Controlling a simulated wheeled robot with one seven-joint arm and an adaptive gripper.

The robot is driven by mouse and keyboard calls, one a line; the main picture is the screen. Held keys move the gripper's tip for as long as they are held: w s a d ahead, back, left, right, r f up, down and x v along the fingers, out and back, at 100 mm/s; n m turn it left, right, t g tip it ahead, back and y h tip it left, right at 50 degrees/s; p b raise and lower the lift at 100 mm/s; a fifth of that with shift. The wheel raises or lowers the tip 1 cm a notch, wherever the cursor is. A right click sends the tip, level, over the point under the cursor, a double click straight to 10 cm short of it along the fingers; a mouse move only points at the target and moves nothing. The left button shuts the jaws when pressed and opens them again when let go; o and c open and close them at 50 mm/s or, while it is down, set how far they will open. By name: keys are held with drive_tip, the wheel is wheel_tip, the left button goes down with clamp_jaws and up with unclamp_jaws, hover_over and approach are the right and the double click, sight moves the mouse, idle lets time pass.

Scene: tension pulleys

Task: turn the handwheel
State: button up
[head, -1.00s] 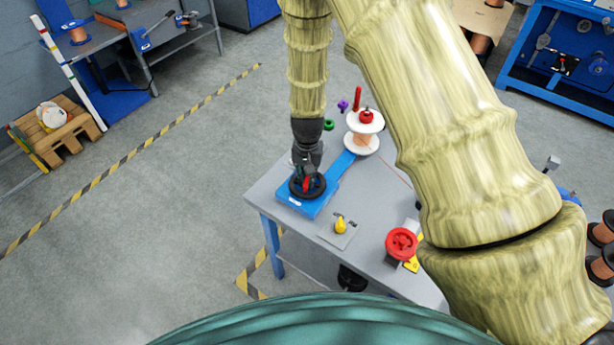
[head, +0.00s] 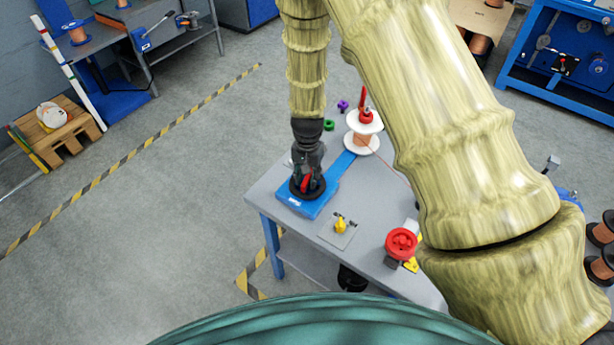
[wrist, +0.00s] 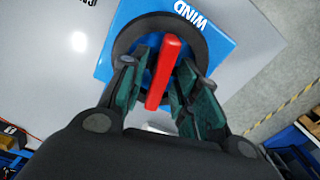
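A black handwheel (wrist: 124,42) with a red bar (wrist: 163,72) across it sits on a blue base (wrist: 221,40) marked WIND. In the head view this blue base (head: 318,204) is at the table's left end, and the wheel is mostly hidden under my gripper (head: 306,184). In the wrist view my gripper (wrist: 160,82) points down over the wheel, with one finger on each side of the red bar.
A white spool (head: 361,142) with a red crank (head: 365,114) stands behind on the grey table (head: 375,210). A yellow knob (head: 340,225) on a plate and a red wheel (head: 401,243) are nearer. Floor to the left is clear.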

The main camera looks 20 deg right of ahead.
sight(308, 177)
idle(0.3)
wheel_tip(308, 177, up, 12)
idle(0.7)
drive_tip(key=shift+o, duration=0.3)
drive_tip(key=o, duration=0.3)
drive_tip(key=shift+s, duration=0.1)
drive_tip(key=o, duration=0.7)
drive_tip(key=shift+s+d+f+n, duration=0.2)
drive_tip(key=shift+d+n, duration=0.25)
drive_tip(key=shift+n, duration=0.15)
drive_tip(key=o, duration=0.3)
drive_tip(key=n, duration=0.1)
drive_tip(key=d+n, duration=0.1)
drive_tip(key=s+d+f+n+b, duration=0.1)
drive_tip(key=n, duration=0.1)
drive_tip(key=shift+d+y, duration=0.2)
drive_tip(key=shift+y, duration=0.1)
drive_tip(key=shift+w+a+f+n+t+y+p, duration=0.2)
drive_tip(key=shift+a+f+n+t+y, duration=0.3)
drive_tip(key=shift+f+n, duration=1.45)
drive_tip(key=shift+w+a+f+n+t+y+p, duration=0.15)
drive_tip(key=shift+a+f+n+t+y, duration=0.3)
drive_tip(key=shift+f+n, duration=1.5)
drive_tip(key=shift+w+a+f+n+t+y+p, duration=0.1)
drive_tip(key=shift+w+a+f+n+t+y, duration=0.35)
drive_tip(key=shift+f+n, duration=1.5)
